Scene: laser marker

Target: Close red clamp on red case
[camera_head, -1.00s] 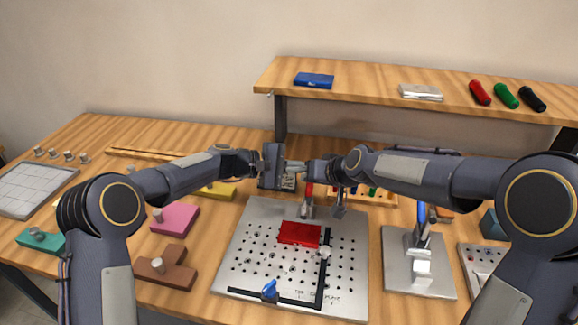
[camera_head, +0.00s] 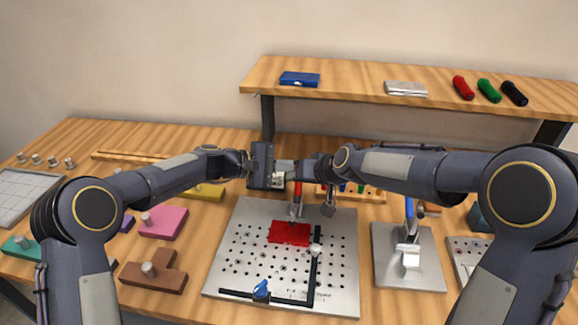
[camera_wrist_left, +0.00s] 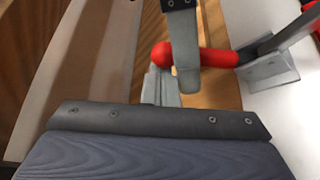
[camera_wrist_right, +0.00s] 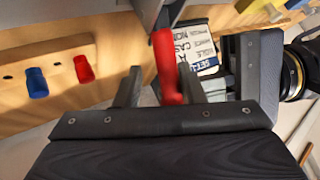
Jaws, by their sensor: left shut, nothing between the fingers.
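The red case (camera_head: 290,233) lies flat on the grey perforated plate (camera_head: 235,262). The red clamp (camera_head: 297,184) stands at the case's far edge with its red handle roughly upright and its metal part reaching toward the case. The handle also shows in the left wrist view (camera_wrist_left: 215,58) and between the fingers in the right wrist view (camera_wrist_right: 166,62). My right gripper (camera_wrist_right: 160,88) has its fingers apart around the handle; whether they touch it is unclear. My left gripper (camera_wrist_left: 160,88) is shut and empty, close beside the handle. In the head view the grippers partly hide each other.
A blue clamp (camera_head: 261,290) is at the plate's front edge. A second plate with a blue-handled clamp (camera_head: 409,215) stands on the right. A raised shelf (camera_head: 350,80) spans the back. Pink (camera_head: 163,222) and brown (camera_head: 155,272) blocks lie on the left.

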